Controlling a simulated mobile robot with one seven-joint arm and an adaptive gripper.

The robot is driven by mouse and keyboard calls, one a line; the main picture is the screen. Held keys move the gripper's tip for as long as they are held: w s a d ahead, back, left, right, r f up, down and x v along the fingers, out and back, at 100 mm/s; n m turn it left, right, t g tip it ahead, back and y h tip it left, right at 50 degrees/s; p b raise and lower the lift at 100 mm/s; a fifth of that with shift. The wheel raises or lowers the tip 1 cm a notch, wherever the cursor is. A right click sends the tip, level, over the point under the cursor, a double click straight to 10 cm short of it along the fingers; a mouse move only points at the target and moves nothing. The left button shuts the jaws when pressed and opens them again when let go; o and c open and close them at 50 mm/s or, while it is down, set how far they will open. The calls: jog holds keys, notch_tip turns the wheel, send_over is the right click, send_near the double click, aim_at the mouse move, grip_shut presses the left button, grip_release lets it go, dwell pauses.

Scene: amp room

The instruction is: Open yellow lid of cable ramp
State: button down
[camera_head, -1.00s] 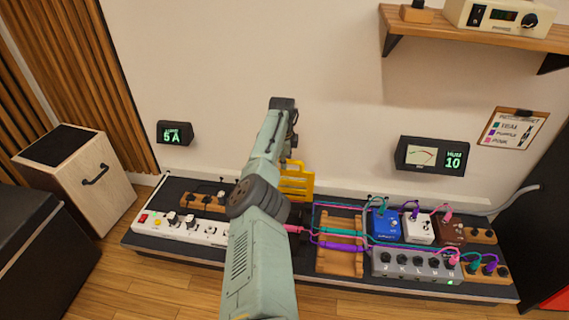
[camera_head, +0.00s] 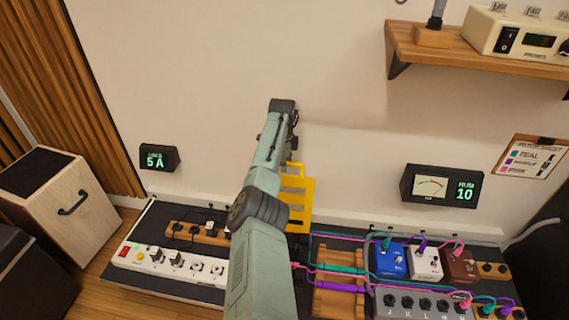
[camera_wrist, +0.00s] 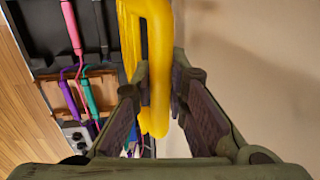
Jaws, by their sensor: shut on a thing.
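The yellow lid (camera_head: 299,205) stands raised behind my arm in the head view, partly hidden by it. In the wrist view a thick yellow bar of the lid (camera_wrist: 160,65) runs between the two fingers of my gripper (camera_wrist: 160,115). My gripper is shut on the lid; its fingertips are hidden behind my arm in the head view. The wooden cable ramp (camera_head: 338,275) sits right of my arm, with teal, purple and pink cables across it. The cables also show in the wrist view, with pink (camera_wrist: 70,25), teal (camera_wrist: 88,95) and purple (camera_wrist: 72,97) sleeves.
A white power strip (camera_head: 180,262) lies left of my arm. Pedals, including a blue one (camera_head: 390,260), and a grey switch box (camera_head: 425,303) stand to the right. A wall shelf (camera_head: 450,50) juts out at upper right. A load display (camera_head: 159,157) and hum meter (camera_head: 440,186) stand by the wall.

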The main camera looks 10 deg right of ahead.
jog(key=shift+w, duration=0.35)
jog(key=c, duration=1.9)
grip_release()
jog(key=o, duration=0.3)
jog(key=shift+o, duration=0.2)
notch_tip(320, 180, up, 12)
jog(key=s, duration=0.2)
jog(key=shift+a, duration=0.3)
